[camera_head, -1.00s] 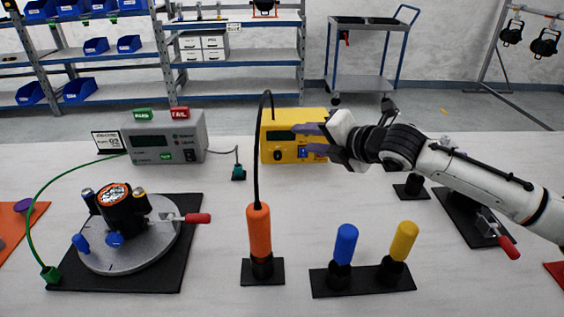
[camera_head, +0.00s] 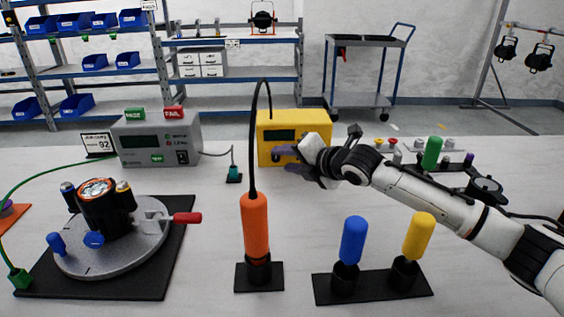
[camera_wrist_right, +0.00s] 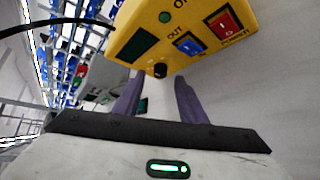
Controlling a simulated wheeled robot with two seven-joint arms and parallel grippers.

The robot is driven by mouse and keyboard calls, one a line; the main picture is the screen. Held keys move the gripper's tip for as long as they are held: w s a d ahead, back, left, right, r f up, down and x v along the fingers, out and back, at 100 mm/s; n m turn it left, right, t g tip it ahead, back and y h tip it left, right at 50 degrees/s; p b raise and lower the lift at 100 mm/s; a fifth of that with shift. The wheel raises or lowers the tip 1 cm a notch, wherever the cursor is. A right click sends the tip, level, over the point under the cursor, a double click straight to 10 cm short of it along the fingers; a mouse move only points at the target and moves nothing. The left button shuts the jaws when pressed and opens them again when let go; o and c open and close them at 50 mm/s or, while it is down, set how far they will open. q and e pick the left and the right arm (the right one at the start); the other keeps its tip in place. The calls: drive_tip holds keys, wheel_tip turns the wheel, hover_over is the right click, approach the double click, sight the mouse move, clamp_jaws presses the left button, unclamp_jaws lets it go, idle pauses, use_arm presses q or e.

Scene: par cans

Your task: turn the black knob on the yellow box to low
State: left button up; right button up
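The yellow box (camera_head: 312,122) stands at the back middle of the table, its front facing me. My right gripper (camera_head: 285,158) is in front of its lower front, and its purple fingers cover the knob area in the head view. In the right wrist view the small black knob (camera_wrist_right: 160,70) sits on the box's lower edge. My right gripper (camera_wrist_right: 158,82) is open there, one finger on each side, with the knob showing between the tips. I cannot tell whether a finger touches it. The knob's pointer is too small to read. My left gripper is not in view.
On the box front, a blue switch (camera_wrist_right: 189,45) and a red switch (camera_wrist_right: 225,23) sit right of the knob. An orange-handled tool (camera_head: 256,228) with a black cable stands in front. A grey meter (camera_head: 160,140) is left. Blue (camera_head: 353,240) and yellow (camera_head: 419,236) handles stand nearer me.

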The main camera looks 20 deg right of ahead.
sight(276, 158)
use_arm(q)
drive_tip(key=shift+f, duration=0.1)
use_arm(e)
drive_tip(key=shift+x, duration=1.25)
drive_tip(key=shift+c, duration=0.5)
